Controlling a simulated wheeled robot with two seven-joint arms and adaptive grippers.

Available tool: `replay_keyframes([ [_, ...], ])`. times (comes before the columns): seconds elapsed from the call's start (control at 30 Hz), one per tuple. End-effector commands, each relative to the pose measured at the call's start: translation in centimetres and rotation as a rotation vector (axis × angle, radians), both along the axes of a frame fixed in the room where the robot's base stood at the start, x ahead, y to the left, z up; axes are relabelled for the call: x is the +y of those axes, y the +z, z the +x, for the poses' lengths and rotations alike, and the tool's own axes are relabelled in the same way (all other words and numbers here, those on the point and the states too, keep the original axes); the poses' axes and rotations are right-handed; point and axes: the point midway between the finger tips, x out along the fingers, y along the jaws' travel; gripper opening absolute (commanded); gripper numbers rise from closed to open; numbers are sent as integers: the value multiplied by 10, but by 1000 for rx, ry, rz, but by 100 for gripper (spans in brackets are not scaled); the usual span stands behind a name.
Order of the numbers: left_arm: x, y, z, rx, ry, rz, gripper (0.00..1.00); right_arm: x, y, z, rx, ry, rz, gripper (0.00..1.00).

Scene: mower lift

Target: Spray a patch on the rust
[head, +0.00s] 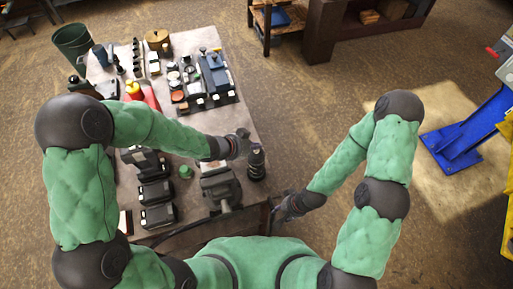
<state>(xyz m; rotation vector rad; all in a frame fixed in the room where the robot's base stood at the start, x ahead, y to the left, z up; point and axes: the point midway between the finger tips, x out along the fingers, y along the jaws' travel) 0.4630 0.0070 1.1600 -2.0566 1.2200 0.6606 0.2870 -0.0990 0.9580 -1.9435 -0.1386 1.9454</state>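My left gripper (242,144) is over the right part of the workbench (236,112). It is right beside a dark, ribbed upright object (257,164); I cannot tell whether it touches or grips it. My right gripper (284,208) is low, off the right front edge of the bench; its fingers are too small and dark to read. A yellow-topped bottle (133,91) and a red item (151,97) stand on the bench at the left, partly behind my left arm. I cannot make out which thing is the spray can, and no rust patch can be made out.
A grey vise (221,187) sits at the bench's front. Black cases (157,190) and a small green item (185,172) are left of it. A green bin (72,42) stands behind left. Blue lift parts (465,132) stand at right. Floor between is clear.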

Motion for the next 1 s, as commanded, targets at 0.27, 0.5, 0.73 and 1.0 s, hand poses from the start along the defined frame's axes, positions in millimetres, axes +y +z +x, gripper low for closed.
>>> replay_keyframes([
  [0.27, 0, 0, 0, 0, 0, 0, 0, 0, 0, 0, 0, 0, 0, 40],
  [0.5, 0, 0, 0, 0, 0, 0, 0, 0, 0, 0, 0, 0, 0, 40],
  [0.73, 0, -6, 0, 0, 0, 0, 0, 0, -5, 0, 0, 0, 0, 40],
  [1.0, 0, -11, -1, 5, -1, 2, 0, 0, -8, 0, 0, 0, 0, 40],
])
